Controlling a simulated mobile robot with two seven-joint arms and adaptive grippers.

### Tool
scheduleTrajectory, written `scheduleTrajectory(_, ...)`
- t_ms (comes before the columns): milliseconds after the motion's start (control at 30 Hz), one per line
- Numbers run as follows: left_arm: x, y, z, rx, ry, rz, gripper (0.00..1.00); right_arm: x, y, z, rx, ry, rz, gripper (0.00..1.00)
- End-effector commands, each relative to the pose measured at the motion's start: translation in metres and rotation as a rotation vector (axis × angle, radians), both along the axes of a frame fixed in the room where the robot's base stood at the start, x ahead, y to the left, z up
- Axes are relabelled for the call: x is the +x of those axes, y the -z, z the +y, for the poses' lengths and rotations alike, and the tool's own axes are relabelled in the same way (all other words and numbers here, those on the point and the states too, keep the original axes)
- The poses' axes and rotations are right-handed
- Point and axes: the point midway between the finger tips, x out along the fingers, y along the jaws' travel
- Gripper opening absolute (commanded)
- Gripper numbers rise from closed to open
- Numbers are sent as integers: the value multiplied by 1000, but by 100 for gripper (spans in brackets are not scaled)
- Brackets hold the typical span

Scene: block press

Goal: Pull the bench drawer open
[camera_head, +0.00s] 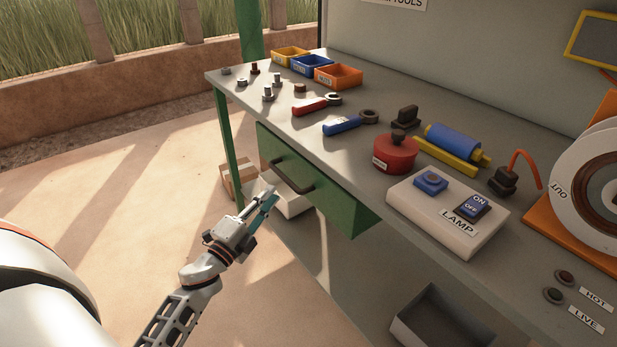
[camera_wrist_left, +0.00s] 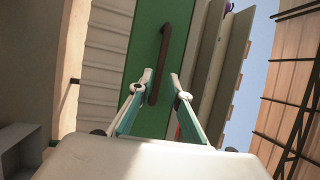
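The bench drawer has a green front (camera_head: 335,200) under the bench top and looks shut. Its dark bar handle (camera_head: 290,181) runs along the front; in the left wrist view the handle (camera_wrist_left: 164,50) stands nearly upright on the green front (camera_wrist_left: 145,60). My left gripper (camera_head: 270,194) is in front of the handle in the head view. In the left wrist view the gripper (camera_wrist_left: 161,78) is open, its two fingertips apart with the handle's lower part showing between them. I cannot tell whether the handle is within the fingers' reach. My right gripper is out of view.
The grey bench top (camera_head: 300,140) carries bolts, wrenches, a red round part (camera_head: 395,155) and a lamp switch box (camera_head: 447,214). A cardboard box (camera_head: 235,182) stands behind the green leg (camera_head: 227,140). A grey open bin (camera_head: 440,320) sits below.

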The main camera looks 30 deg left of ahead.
Motion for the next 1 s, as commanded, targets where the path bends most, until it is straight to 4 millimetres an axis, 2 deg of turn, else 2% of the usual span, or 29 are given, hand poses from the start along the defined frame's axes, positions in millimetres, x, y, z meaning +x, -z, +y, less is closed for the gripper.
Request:
scheduleTrajectory(167, 8, -2, 2, 11, 0, -4, 18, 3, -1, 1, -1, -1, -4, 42)
scheduleTrajectory(600, 68, -12, 2, 10, 0, -4, 18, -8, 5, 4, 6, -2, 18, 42)
scheduleTrajectory(767, 77, -13, 2, 10, -1, -2, 18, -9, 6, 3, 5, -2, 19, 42)
scheduleTrajectory(1000, 78, -13, 2, 9, -1, -2, 18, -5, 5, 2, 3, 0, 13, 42)
